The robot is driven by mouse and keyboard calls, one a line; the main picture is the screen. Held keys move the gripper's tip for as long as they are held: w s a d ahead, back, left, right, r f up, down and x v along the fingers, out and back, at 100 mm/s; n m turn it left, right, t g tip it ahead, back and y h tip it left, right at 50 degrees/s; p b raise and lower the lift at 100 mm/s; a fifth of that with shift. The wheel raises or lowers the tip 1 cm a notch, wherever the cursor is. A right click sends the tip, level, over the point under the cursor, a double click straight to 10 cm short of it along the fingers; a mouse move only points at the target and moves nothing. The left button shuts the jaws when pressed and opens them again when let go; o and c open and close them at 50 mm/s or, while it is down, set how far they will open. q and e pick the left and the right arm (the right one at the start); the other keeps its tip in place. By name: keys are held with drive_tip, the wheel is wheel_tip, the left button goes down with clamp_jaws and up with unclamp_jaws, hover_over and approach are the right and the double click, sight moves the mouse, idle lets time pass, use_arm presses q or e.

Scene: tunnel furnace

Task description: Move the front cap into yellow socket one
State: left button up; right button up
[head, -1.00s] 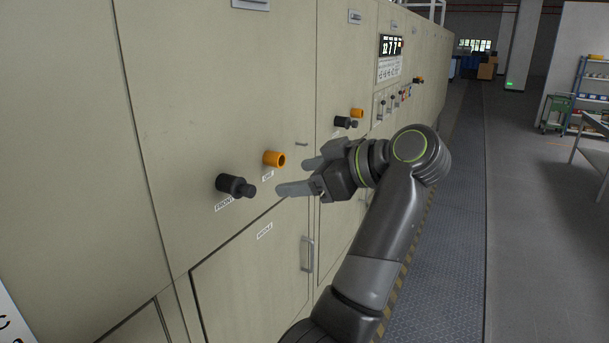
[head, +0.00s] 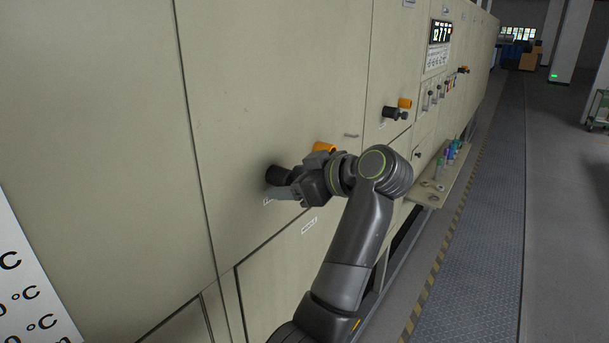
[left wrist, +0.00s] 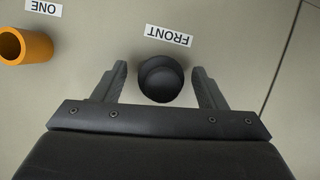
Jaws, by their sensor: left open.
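The black front cap (left wrist: 160,78) sits on the beige furnace panel beside the FRONT label in the left wrist view. In the head view the black cap or its socket (head: 276,175) shows partly, behind my gripper. My left gripper (head: 290,180) is open at the cap; in the left wrist view its fingers (left wrist: 160,88) stand on either side of it, with gaps visible. The yellow socket one (left wrist: 24,46) is an open orange-yellow tube near the ONE label, apart from the cap. It also shows in the head view (head: 324,148), partly behind my gripper. My right gripper is not in view.
Another black fitting (head: 394,113) and a yellow socket (head: 405,102) are farther along the panel. A small shelf (head: 430,190) with several coloured items juts out beyond my arm. The walkway (head: 480,200) at the right is clear.

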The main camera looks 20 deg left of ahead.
use_arm(q)
drive_tip(key=shift+w+a+f, duration=0.25)
drive_tip(key=shift+a, duration=0.25)
drive_tip(key=shift+s+d, duration=0.1)
drive_tip(key=shift+r, duration=0.1)
drive_tip(key=shift+s, duration=0.1)
drive_tip(key=shift+c, duration=1)
drive_tip(key=c, duration=0.9)
drive_tip(key=shift+s+d, duration=0.25)
drive_tip(key=shift+d, duration=0.55)
drive_tip(key=shift+s+d, duration=0.3)
drive_tip(key=shift+d, duration=0.5)
drive_tip(key=shift+s+d, duration=0.25)
drive_tip(key=shift+d, duration=0.55)
